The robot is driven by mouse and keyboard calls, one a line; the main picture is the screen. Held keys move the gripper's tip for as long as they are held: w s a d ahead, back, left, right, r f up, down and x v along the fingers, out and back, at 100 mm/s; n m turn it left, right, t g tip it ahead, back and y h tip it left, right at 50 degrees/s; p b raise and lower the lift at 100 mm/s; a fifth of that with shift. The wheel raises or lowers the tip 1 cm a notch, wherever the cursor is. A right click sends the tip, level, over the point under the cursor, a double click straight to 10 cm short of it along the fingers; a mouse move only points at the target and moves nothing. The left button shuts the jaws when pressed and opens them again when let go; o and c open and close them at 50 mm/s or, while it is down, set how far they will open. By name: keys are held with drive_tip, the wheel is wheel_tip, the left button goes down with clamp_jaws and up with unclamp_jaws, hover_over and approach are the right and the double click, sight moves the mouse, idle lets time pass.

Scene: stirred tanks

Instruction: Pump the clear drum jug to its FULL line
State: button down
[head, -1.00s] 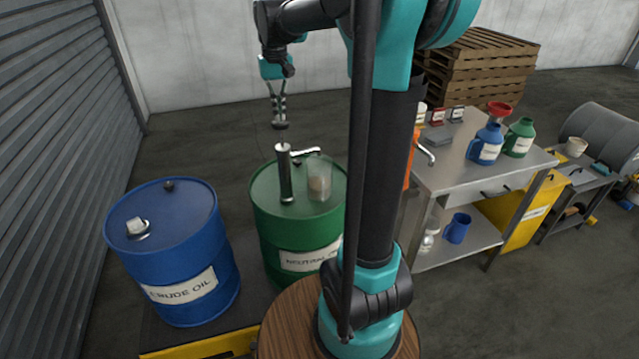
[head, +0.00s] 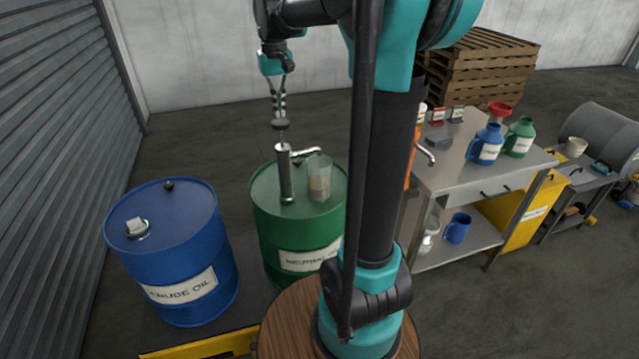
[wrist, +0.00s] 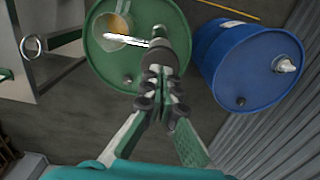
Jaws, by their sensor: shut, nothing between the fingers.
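The clear jug (head: 320,178) stands on the green drum (head: 262,205) labelled as neutral oil, under the spout (head: 305,151) of the hand pump (head: 285,172). Amber liquid shows in the jug's lower part; its FULL line is too small to read. The jug also shows in the wrist view (wrist: 112,30). The pump's dark knob (head: 281,124) is raised on a thin rod above the pump body. My gripper (head: 279,114) is shut and empty, with its fingertips at the knob's top. In the wrist view, my fingers (wrist: 162,95) are together over the knob.
A blue crude oil drum (head: 175,250) stands to the left of the green drum. A steel bench (head: 455,170) on the right holds a blue jug (head: 487,146), a green jug (head: 519,138) and a red funnel (head: 499,108). Stacked pallets (head: 480,65) stand behind.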

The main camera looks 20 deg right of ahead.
drive_tip(key=shift+f, duration=0.25)
drive_tip(key=shift+f, duration=0.35)
